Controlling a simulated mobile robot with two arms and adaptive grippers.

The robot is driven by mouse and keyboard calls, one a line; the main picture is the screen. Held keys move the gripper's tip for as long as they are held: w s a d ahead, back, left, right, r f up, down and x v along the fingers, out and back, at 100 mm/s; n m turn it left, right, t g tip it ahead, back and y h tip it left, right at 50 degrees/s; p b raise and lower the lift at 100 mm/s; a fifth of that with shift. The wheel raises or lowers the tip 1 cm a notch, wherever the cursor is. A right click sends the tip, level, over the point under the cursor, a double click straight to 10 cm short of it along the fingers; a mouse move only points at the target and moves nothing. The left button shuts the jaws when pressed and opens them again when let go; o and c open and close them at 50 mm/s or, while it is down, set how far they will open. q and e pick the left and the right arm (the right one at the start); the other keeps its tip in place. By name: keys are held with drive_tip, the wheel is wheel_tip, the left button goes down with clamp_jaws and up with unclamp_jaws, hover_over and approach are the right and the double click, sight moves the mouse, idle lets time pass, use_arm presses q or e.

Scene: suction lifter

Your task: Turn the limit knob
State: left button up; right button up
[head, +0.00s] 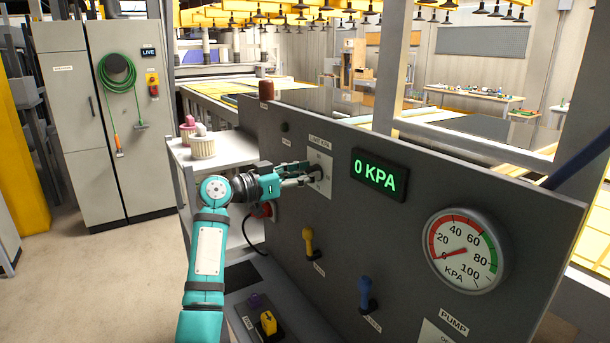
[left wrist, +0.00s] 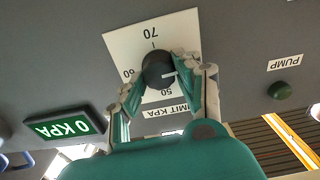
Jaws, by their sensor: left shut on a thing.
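The limit knob (left wrist: 157,70) is a round black knob with a white mark. It sits on a white scale plate (left wrist: 125,50) that shows 50, 60 and 70, upside down in the left wrist view. The white mark points to the right in that view. In the head view the plate (head: 322,160) is on the grey panel under a LIMIT KPA label. My left gripper (head: 314,173) reaches the plate from the left and is shut on the knob, one finger on each side in the left wrist view (left wrist: 166,88). My right gripper is not in view.
The panel (head: 410,210) carries a green 0 KPA display (head: 380,175), a round gauge (head: 465,251) with its needle near 0, a yellow lever (head: 308,241) and a blue lever (head: 366,293). A red button (head: 265,209) sits below my left wrist. A white cart (head: 228,146) stands behind it.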

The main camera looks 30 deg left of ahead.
use_arm(q)
drive_tip(key=n, duration=0.3)
drive_tip(key=shift+a+n, duration=0.1)
drive_tip(key=shift+n, duration=0.2)
drive_tip(key=n+p, duration=0.1)
drive_tip(key=n, duration=0.3)
drive_tip(key=shift+r+n+p, duration=0.1)
drive_tip(key=shift+n+p, duration=0.2)
drive_tip(key=shift+p, duration=0.05)
drive_tip(key=n+p, duration=0.3)
drive_tip(key=n, duration=0.2)
drive_tip(key=shift+w+a, duration=0.1)
drive_tip(key=shift+n+p, duration=1.15)
drive_tip(key=shift+n, duration=0.85)
drive_tip(key=shift+f, duration=0.2)
drive_tip(key=o, duration=1.1)
drive_tip(key=shift+o, duration=0.2)
